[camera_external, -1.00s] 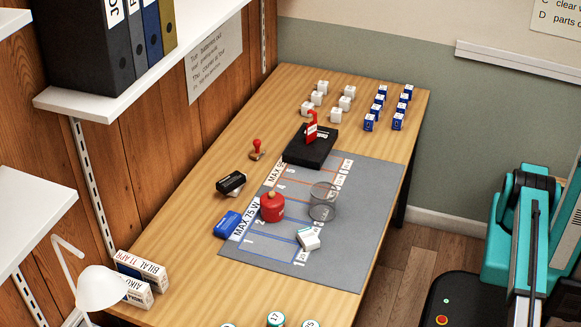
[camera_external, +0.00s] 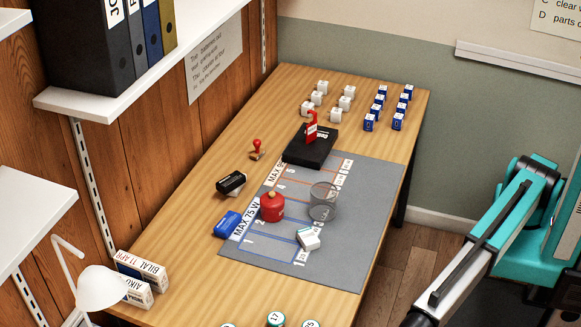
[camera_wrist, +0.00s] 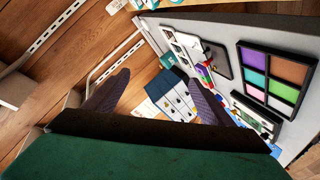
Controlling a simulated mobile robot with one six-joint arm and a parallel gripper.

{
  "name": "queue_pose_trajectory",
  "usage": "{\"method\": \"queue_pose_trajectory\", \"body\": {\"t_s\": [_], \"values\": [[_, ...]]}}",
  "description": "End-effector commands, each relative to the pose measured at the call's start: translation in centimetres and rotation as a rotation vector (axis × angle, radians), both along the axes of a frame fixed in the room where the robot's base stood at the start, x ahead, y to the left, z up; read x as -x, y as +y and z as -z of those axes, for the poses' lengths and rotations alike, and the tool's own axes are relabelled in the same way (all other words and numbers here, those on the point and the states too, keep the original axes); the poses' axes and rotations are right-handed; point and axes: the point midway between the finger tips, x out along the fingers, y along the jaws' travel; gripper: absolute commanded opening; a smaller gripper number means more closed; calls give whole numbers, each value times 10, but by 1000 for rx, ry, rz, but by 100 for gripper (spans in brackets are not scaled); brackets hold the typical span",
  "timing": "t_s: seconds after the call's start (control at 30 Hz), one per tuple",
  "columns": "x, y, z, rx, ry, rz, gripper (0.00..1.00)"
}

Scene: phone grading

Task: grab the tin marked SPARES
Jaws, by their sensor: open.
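I cannot read SPARES on anything in either view, so I cannot tell which thing is the tin. In the external view a red round pot with a light knob (camera_external: 272,206) stands on the grey mat (camera_external: 370,215), and several round lids, one marked 17 (camera_external: 276,320), are cut off at the bottom edge. In the wrist view my gripper (camera_wrist: 160,78) is open, its two dark fingers wide apart. A dark blue and white patterned thing (camera_wrist: 172,98) shows between and beyond the fingers, not visibly touched. In the external view my gripper is out of frame.
A black box with a red tag (camera_external: 310,150) lies behind. White and blue cubes stand at the back.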

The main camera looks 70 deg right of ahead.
Motion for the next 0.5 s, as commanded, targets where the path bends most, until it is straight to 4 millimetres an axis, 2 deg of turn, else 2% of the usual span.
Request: {"method": "queue_pose_trajectory", "body": {"t_s": [0.03,0.17,0.27,0.5], "values": [[-12,-19,-2,-22,11,43,76],[-38,-61,2,-87,45,146,76],[-59,-101,4,-149,69,243,76],[-104,-215,11,-329,108,519,76]]}}
